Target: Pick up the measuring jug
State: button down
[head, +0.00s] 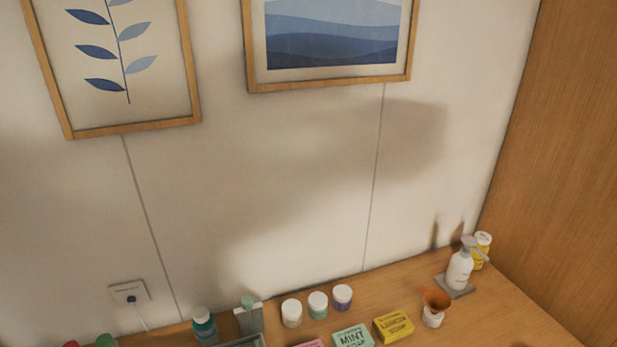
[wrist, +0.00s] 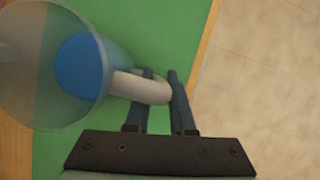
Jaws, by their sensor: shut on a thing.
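The measuring jug (wrist: 78,68) is at the left of the wrist view, a clear, see-through vessel with a round blue area inside and a pale handle (wrist: 125,85). I look down into its wide mouth; its left side runs out of the frame. My gripper (wrist: 160,84) has its two dark fingers on either side of the handle and is shut on it. I cannot tell whether the jug's base touches the surface below. The head view shows neither the jug nor my gripper.
A green mat (wrist: 108,22) lies below, with a wooden edge and pale floor tiles (wrist: 265,75) to its right. In the head view, a wooden top (head: 490,315) holds white-lidded jars (head: 317,305), soap boxes (head: 393,327), a pump bottle (head: 459,268) and an orange funnel (head: 436,299) near the wall.

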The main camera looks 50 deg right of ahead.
jog(key=shift+w+r, duration=0.1)
jog(key=shift+r, duration=0.15)
